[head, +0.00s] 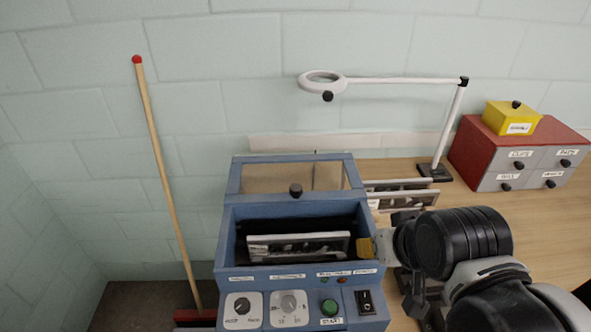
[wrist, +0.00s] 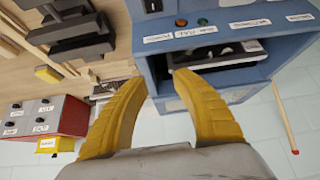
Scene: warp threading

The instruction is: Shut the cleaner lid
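The blue cleaner (head: 229,252) stands at the front centre of the head view. Its lid (head: 236,178), a blue frame with a brownish see-through pane and a black knob (head: 296,190), is raised at the back. The tank is uncovered, and a pale framed part (head: 298,246) shows inside it. My gripper (head: 368,248) is at the right side of the cleaner, in front of and below the lid knob. In the wrist view, the yellow fingers (wrist: 158,80) are apart with nothing between them, beside the cleaner body (wrist: 210,45). Whether they touch it is unclear.
A white magnifier lamp (head: 450,125) stands behind on the wooden bench (head: 455,215). A red drawer box (head: 470,150) with a yellow box (head: 512,118) on top is at the right. Pale framed parts (head: 402,192) lie beside the cleaner. A broom (head: 165,170) leans at the left.

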